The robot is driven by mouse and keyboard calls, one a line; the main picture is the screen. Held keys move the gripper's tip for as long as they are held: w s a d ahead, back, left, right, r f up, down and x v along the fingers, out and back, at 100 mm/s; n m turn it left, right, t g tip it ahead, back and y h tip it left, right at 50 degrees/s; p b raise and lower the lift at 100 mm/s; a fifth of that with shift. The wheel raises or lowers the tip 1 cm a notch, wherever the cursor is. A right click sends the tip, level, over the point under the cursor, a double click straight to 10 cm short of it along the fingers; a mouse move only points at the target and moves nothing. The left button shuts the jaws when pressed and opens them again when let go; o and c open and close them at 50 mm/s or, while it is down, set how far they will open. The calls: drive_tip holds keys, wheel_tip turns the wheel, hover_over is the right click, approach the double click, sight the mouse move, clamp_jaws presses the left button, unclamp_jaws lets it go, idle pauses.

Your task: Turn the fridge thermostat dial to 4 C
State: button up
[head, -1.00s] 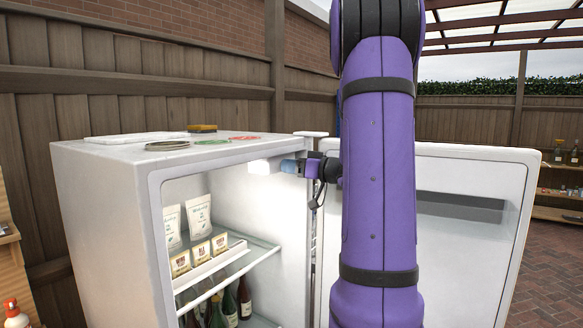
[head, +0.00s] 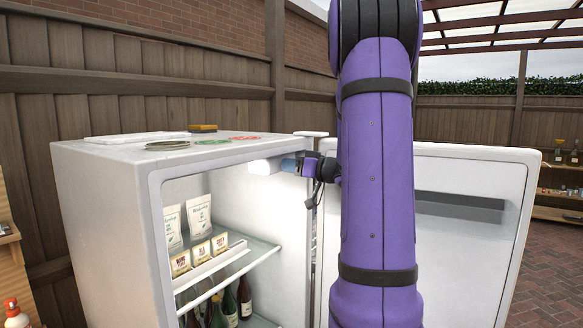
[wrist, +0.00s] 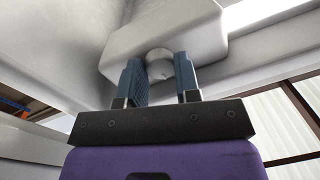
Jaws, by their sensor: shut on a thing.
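The open white fridge (head: 105,195) stands at the left, with its door (head: 460,230) swung out to the right. In the wrist view, a pale housing (wrist: 205,30) fills the top middle, and the round grey thermostat dial (wrist: 160,66) sits on its face. My gripper (wrist: 160,78) is shut on the dial, with one blue-grey finger on each side of it. In the head view, my gripper (head: 290,166) reaches into the upper part of the fridge beside the lit white housing (head: 264,166). The dial's markings are too small to read, and my arm hides part of the door.
Inside the fridge, white pouches (head: 199,215) and several small packets (head: 200,252) stand on a glass shelf. Bottles (head: 228,306) stand below. Coasters (head: 210,142) and a sponge-like block (head: 203,128) lie on the fridge top. The fridge walls and door surround my gripper closely.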

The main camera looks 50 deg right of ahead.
drive_tip(key=shift+f+m, duration=0.1)
drive_tip(key=shift+m, duration=2.4)
drive_tip(key=o, duration=0.9)
